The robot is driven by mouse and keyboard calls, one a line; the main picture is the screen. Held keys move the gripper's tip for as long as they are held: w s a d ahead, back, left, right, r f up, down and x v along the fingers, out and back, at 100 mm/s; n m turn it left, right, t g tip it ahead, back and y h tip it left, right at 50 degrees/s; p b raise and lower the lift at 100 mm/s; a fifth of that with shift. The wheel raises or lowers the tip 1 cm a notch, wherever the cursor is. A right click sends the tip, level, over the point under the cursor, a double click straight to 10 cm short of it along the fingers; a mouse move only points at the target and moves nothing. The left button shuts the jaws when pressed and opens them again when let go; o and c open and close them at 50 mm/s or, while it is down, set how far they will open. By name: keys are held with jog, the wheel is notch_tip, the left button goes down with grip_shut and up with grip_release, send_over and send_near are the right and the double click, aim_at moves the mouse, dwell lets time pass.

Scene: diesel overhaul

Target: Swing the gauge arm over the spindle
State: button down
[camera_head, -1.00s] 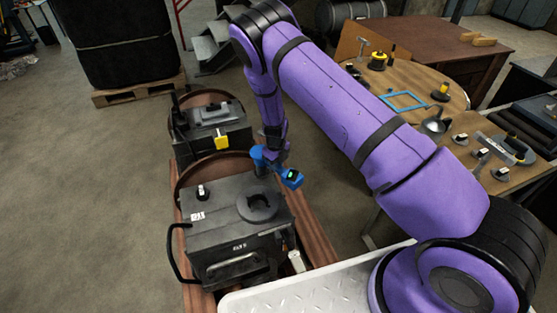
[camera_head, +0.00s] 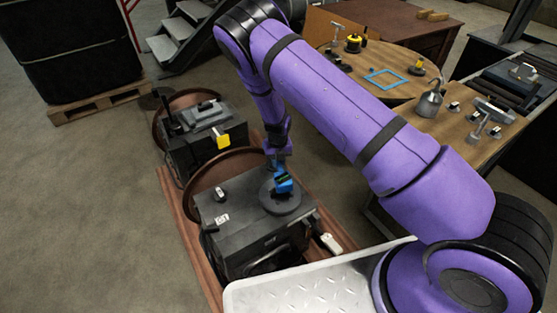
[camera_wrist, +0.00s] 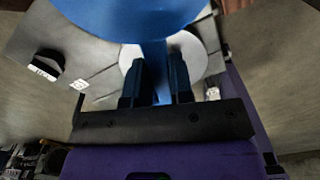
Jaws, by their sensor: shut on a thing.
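The blue gauge arm (camera_head: 284,184), with a small dark display, sits over the round dark spindle disc (camera_head: 283,203) on top of the near grey machine block in the head view. My gripper (camera_head: 279,162) is above the disc, shut on the gauge arm. In the wrist view, the dark fingers (camera_wrist: 156,85) pinch a blue stem below a large blue rounded part (camera_wrist: 125,14). A pale round disc (camera_wrist: 200,60) shows behind them. The gauge arm hides part of the spindle, and I cannot tell whether they touch.
The near machine block (camera_head: 245,220) stands on a reddish-brown base. A second block (camera_head: 205,140) with a yellow tag is behind it. A wooden table (camera_head: 470,125) at right holds an oil can (camera_head: 430,103) and small parts.

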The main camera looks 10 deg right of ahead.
jog(key=shift+w+a+m, duration=0.1)
jog(key=shift+a+m, duration=0.2)
dwell(0.4)
jog(key=c, duration=1)
grip_release()
jog(key=shift+a, duration=0.1)
notch_tip(320, 180, up, 11)
jog(key=shift+f, duration=0.1)
